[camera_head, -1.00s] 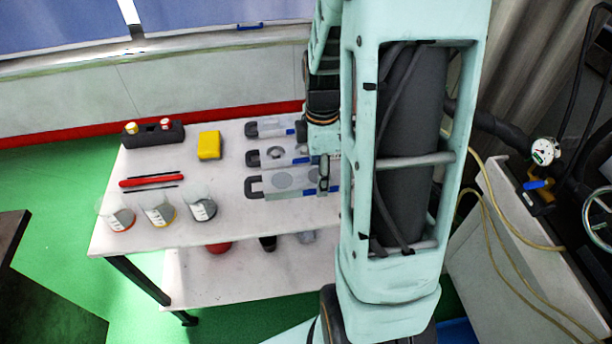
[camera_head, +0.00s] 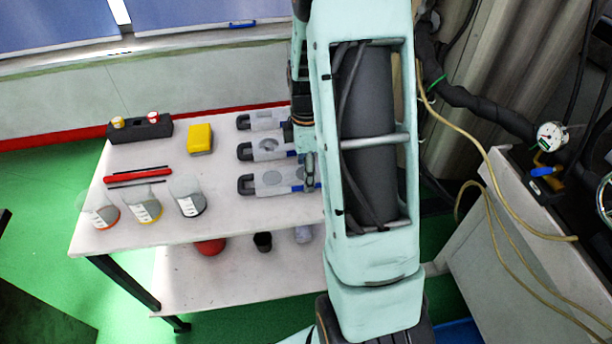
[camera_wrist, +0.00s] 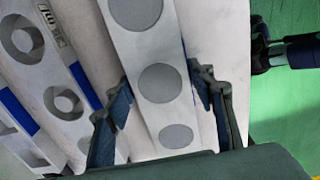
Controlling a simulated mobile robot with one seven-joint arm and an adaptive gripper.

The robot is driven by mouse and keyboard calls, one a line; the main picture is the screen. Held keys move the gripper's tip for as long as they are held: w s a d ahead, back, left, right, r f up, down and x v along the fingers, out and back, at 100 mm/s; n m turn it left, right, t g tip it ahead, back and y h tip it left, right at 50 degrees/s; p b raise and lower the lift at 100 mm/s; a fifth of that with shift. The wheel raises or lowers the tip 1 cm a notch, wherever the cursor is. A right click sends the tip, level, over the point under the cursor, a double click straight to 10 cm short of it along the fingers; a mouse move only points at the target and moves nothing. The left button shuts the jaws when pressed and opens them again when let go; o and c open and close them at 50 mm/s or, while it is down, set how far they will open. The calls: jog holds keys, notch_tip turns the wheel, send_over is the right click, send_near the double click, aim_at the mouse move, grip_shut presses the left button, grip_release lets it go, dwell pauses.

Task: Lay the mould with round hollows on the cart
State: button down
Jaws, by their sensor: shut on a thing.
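The mould with round hollows (camera_head: 262,183) is a light grey bar with a dark handle at its left end. It lies along the near side of a row of three moulds at the right of the white cart (camera_head: 225,212). In the wrist view the mould (camera_wrist: 148,82) shows three round grey hollows between the fingers. My gripper (camera_wrist: 165,98) is shut on it, one finger at each long side. In the head view my gripper (camera_head: 309,174) is at its right end, partly behind my arm. I cannot tell whether the mould touches the cart top.
Two other moulds (camera_head: 262,149) (camera_head: 258,121) lie behind it, close by. Three flasks (camera_head: 143,206), red and black tools (camera_head: 138,174), a yellow block (camera_head: 200,138) and a dark rack (camera_head: 139,130) fill the cart's left half. The lower shelf holds a red object (camera_head: 209,247).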

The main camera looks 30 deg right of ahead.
jog(key=shift+r, duration=0.1)
jog(key=c, duration=0.9)
grip_release()
jog(key=shift+f, duration=0.2)
notch_tip(320, 180, up, 12)
jog(key=shift+r+p, duration=0.15)
jog(key=shift+p, duration=0.45)
